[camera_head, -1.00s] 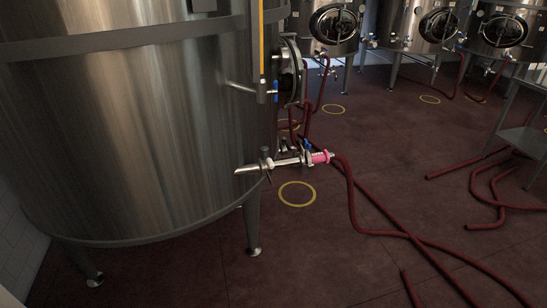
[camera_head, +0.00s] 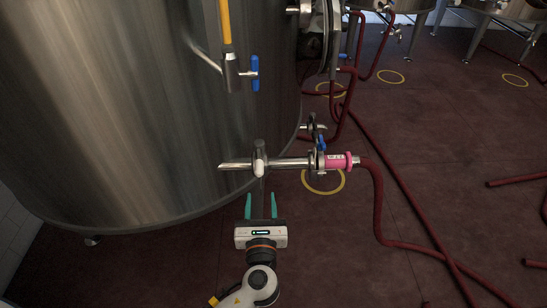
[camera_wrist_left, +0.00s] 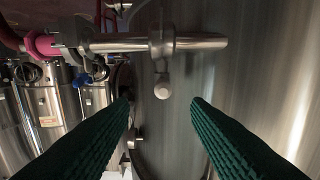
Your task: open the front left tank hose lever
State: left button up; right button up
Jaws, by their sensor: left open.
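The large steel tank (camera_head: 130,110) fills the left of the head view. A horizontal steel outlet pipe (camera_head: 288,163) leaves it low down and ends at a pink hose coupling (camera_head: 338,161). A grey valve fitting (camera_head: 259,157) sits on the pipe; in the wrist view its rod with a rounded end (camera_wrist_left: 163,88) hangs below the pipe. A blue lever (camera_head: 321,142) is beside the pink coupling and also shows in the wrist view (camera_wrist_left: 82,80). My left gripper (camera_head: 261,205) is open and empty, just below the fitting. In the wrist view the rod end appears between its green fingers (camera_wrist_left: 161,108), with no visible contact.
Another blue-handled valve (camera_head: 255,74) is higher on the tank wall. A dark red hose (camera_head: 378,200) runs from the coupling across the floor. A yellow ring (camera_head: 324,190) marks the floor. More tanks (camera_head: 510,10) stand behind. The floor at right has open room between hoses.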

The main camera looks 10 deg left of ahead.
aim_at(259, 176)
pick_arm(q)
jog(key=x, duration=0.5)
jog(key=shift+w+a+r, duration=0.15)
jog(key=shift+a+r, duration=0.05)
jog(key=shift+a, duration=0.1)
jog(key=x, duration=0.4)
jog(key=shift+w+f, duration=0.15)
jog(key=shift+w, duration=0.05)
jog(key=shift+x, duration=0.75)
pick_arm(e)
jog(key=shift+s+a+r, duration=0.25)
jog(key=shift+s+a, duration=0.15)
jog(key=shift+s, duration=0.05)
pick_arm(q)
grip_shut()
